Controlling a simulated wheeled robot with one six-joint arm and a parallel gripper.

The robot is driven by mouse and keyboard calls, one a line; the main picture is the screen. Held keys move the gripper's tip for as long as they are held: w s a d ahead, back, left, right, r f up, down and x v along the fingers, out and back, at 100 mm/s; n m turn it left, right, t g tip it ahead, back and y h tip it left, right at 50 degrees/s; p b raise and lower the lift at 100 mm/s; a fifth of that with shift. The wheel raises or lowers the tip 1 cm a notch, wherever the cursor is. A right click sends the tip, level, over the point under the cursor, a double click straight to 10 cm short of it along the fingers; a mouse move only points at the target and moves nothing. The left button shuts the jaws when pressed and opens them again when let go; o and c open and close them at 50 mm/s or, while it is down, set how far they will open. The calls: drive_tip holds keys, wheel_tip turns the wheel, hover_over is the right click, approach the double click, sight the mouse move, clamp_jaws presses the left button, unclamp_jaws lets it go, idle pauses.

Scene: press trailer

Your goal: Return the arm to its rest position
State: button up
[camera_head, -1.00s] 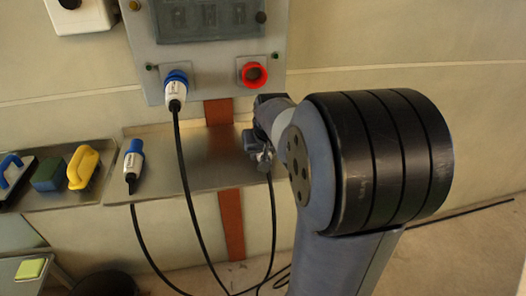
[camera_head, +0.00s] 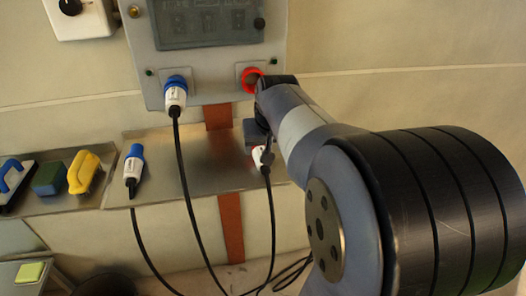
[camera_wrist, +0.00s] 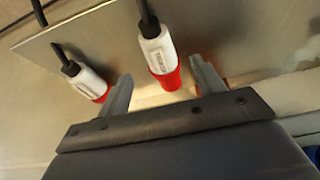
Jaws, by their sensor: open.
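My gripper (camera_wrist: 160,68) is open in the wrist view, its two grey fingers spread apart. A white plug with a red end (camera_wrist: 158,50) shows between the fingers, with gaps on both sides. A second white and red plug (camera_wrist: 88,85) lies to the left of the left finger. In the head view my gripper (camera_head: 254,132) is small and partly hidden by my arm, above the metal shelf (camera_head: 205,178). A white plug (camera_head: 262,156) with a black cable shows just below it.
A grey panel (camera_head: 205,65) carries a seated blue plug (camera_head: 176,93) and a red socket (camera_head: 249,72), partly covered by my arm. Another blue plug (camera_head: 133,166) and brushes, one yellow (camera_head: 83,172), lie to the left. Cables hang below the shelf.

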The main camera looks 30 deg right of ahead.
sight(261, 150)
drive_tip(key=v, duration=0.3)
drive_tip(key=shift+s+r, duration=0.15)
drive_tip(key=shift+r, duration=0.2)
drive_tip(key=b+x, duration=0.1)
drive_tip(key=x, duration=1)
drive_tip(key=shift+s+a, duration=0.1)
wheel_tip(261, 150, up, 2)
drive_tip(key=shift+r+p, duration=0.2)
drive_tip(key=shift+p, duration=0.75)
drive_tip(key=shift+r+p, duration=0.35)
drive_tip(key=shift+r, duration=0.3)
drive_tip(key=shift+f, duration=0.1)
